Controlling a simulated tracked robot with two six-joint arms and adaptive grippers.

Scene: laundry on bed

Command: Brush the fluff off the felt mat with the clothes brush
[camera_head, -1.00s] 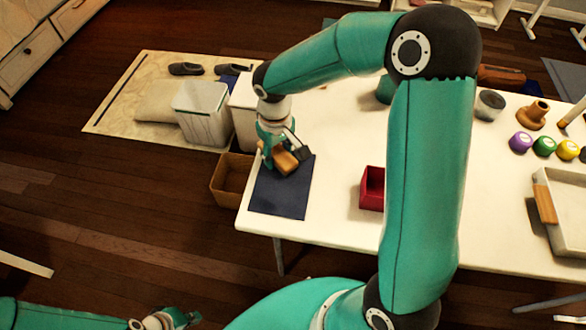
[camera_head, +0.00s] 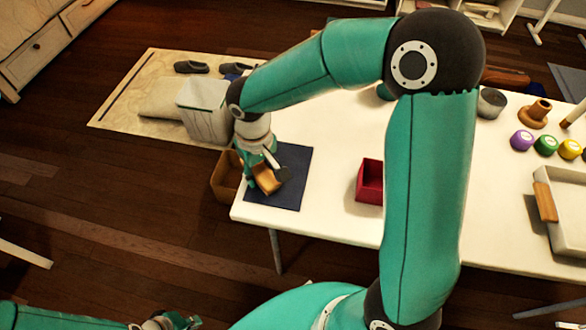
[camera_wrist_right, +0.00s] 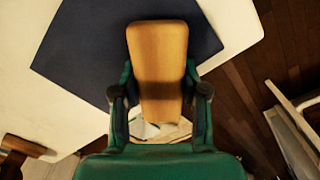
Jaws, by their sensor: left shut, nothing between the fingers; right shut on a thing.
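The dark blue felt mat (camera_head: 293,178) lies on the left end of the white table. My right gripper (camera_head: 268,174) is shut on the wooden clothes brush (camera_head: 266,180), low over the left part of the mat. In the right wrist view the brush's tan back (camera_wrist_right: 158,58) sits between the fingers of the right gripper (camera_wrist_right: 160,97), with the mat (camera_wrist_right: 85,45) behind it. The bristles are hidden, and I cannot tell whether they touch the mat. No fluff can be made out. My left gripper (camera_head: 180,322) is shut and empty at the bottom edge, away from the table.
A brown box (camera_head: 226,178) stands beside the table's left edge, partly behind my gripper. A red box (camera_head: 369,182) is right of the mat on the table (camera_head: 325,190). A white bin (camera_head: 203,105) stands on the floor behind. A tray and coloured round pieces are at the right.

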